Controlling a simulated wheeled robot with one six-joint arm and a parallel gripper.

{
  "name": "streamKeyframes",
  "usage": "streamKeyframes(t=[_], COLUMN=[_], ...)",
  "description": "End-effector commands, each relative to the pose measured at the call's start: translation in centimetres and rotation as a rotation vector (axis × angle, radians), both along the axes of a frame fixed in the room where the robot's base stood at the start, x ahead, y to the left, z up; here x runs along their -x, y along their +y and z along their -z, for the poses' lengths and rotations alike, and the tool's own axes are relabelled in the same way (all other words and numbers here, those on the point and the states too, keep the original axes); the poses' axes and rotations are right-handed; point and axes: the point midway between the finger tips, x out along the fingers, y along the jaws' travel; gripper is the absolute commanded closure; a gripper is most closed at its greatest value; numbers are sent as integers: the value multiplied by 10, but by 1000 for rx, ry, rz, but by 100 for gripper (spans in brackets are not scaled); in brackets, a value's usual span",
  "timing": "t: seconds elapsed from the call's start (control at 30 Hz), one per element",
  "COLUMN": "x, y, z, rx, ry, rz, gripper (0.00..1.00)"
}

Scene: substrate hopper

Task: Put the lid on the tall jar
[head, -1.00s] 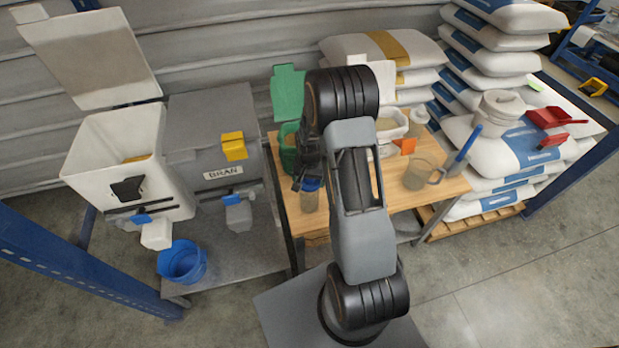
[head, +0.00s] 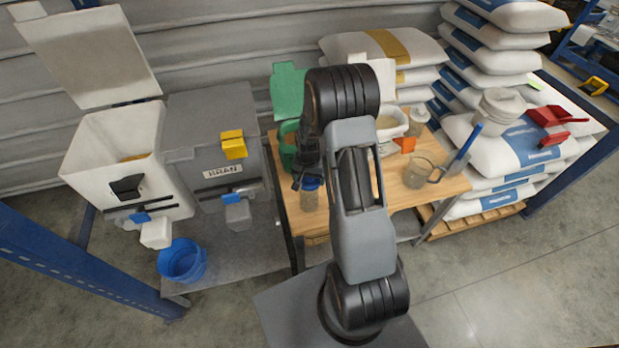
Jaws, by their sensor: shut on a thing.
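A clear jar (head: 309,198) with tan contents stands on the left part of the wooden table, upright as far as I can see. A blue lid (head: 312,184) is at the jar's mouth. I cannot tell whether it is seated or slightly above the rim. My gripper (head: 307,181) is directly over the jar, pointing down, shut on the blue lid. My gripper and arm hide much of the lid and the jar's upper part.
A green open-lidded container (head: 288,142) stands close behind the gripper. A clear jug (head: 420,172) stands on the right of the wooden table (head: 341,228). White tubs and an orange item (head: 405,145) are behind my arm. A blue bucket (head: 182,261) is at left.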

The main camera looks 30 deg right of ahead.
Motion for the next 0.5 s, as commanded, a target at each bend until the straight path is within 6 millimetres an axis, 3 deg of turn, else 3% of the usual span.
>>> streamKeyframes(t=[0.5], x=[0], y=[0], z=[5], rx=[0], ry=[0], rz=[0], gripper=[37])
